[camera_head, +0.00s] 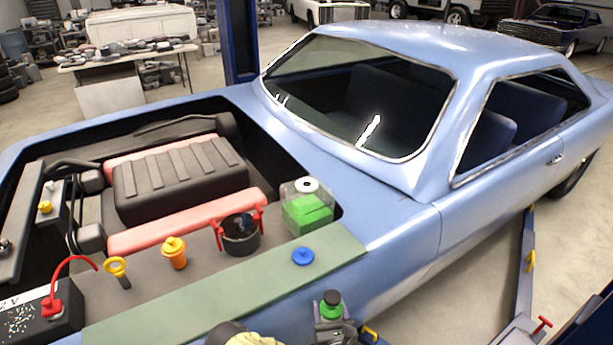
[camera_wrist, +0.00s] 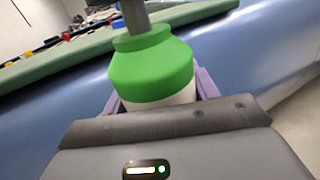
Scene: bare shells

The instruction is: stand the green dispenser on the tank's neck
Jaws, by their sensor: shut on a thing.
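The green dispenser (camera_head: 331,310) is in my gripper (camera_head: 333,326) at the bottom of the head view, outside the car's near fender. In the wrist view the dispenser (camera_wrist: 152,72) has a green shoulder, a pale lower body and a dark grey part on top. Purple fingers of my gripper (camera_wrist: 158,97) are shut on its two sides. The tank (camera_head: 307,210) is a translucent box with green contents at the right rear corner of the engine bay. Its white neck (camera_head: 307,184) faces up, with a dark opening. The dispenser is apart from the tank, nearer the camera.
A blue cap (camera_head: 303,256) lies on the green fender mat (camera_head: 230,285), between tank and gripper. A black pot with red handles (camera_head: 240,234) stands left of the tank. The windshield (camera_head: 365,95) rises behind.

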